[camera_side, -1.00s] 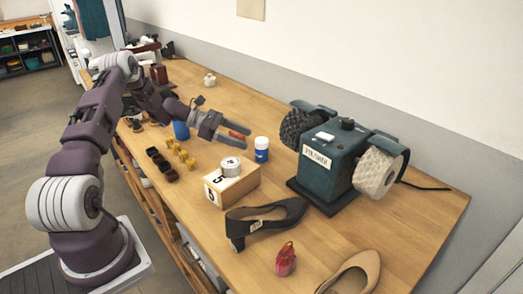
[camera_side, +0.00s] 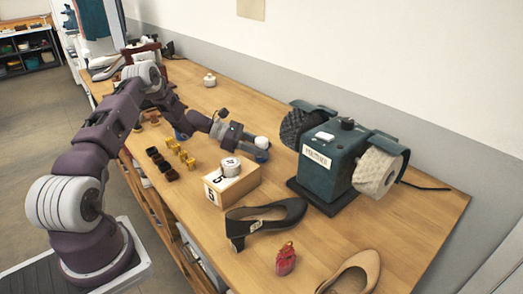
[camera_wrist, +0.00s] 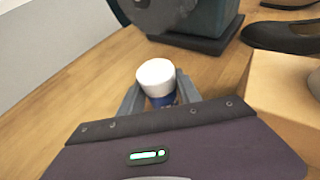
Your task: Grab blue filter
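No thing marked as a filter can be made out. A small jar with a white lid (camera_side: 262,142) and blue body stands upright on the bench. It also shows in the wrist view (camera_wrist: 157,80). My gripper (camera_side: 258,153) is low over the bench with its fingers on either side of the jar. In the wrist view my gripper (camera_wrist: 160,95) is open around the jar; whether a finger touches it is not clear. A rounded blue thing (camera_side: 180,135) farther left is partly hidden behind my arm.
A wooden block (camera_side: 232,188) with a round tin (camera_side: 230,167) on it stands close in front of my gripper. A green polishing machine (camera_side: 330,160) is to the right. A black shoe (camera_side: 265,220) lies nearer. Small brown and yellow pieces (camera_side: 182,155) stand left.

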